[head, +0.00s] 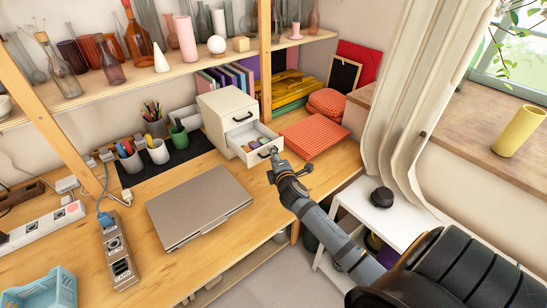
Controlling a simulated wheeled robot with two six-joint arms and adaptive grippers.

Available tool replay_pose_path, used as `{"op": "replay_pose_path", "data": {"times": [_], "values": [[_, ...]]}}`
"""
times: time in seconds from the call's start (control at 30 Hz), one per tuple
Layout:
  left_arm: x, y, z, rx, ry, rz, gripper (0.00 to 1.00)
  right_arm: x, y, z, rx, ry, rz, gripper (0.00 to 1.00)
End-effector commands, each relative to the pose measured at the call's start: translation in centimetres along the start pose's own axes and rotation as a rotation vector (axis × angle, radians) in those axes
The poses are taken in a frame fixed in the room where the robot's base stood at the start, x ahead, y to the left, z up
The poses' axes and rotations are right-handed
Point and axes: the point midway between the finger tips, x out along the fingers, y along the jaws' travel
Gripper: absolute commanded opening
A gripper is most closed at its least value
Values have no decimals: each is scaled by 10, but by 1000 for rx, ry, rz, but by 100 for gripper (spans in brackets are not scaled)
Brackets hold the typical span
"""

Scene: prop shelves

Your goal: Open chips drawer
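A small white drawer unit (215,108) stands at the back of the wooden desk. Its upper drawer is closed, with a dark handle (243,117). Its lower drawer (236,136) is pulled out, and small colourful items (254,144) show inside. The lower drawer's dark handle (267,153) is on its front. My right gripper (276,160) is right at this handle, coming in from the lower right. Its fingers are too small to tell whether they are closed on the handle. My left gripper is not in view.
A closed laptop (198,205) lies in front of the unit, left of my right arm. Red patterned boxes (314,137) are to the right. Pen cups (158,150) stand left. A shelf (165,78) of vases is above. A dark round object (382,197) sits on a white stand.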

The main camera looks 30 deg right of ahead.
Motion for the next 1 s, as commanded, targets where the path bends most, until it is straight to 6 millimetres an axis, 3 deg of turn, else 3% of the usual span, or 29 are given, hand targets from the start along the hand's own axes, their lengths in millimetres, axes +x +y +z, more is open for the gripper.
{"op": "replay_pose_path", "data": {"times": [0.17, 0.63, 0.8, 1.0], "values": [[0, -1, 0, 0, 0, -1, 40, -7, 0, 0, -1, 1, 1, 31], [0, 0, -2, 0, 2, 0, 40, -107, -1, 0, -1, 1, -2, 31], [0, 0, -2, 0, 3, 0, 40, -120, -1, 1, 0, -1, -1, 31], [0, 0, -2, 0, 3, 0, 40, -121, 0, 1, 1, -1, 0, 31]]}}
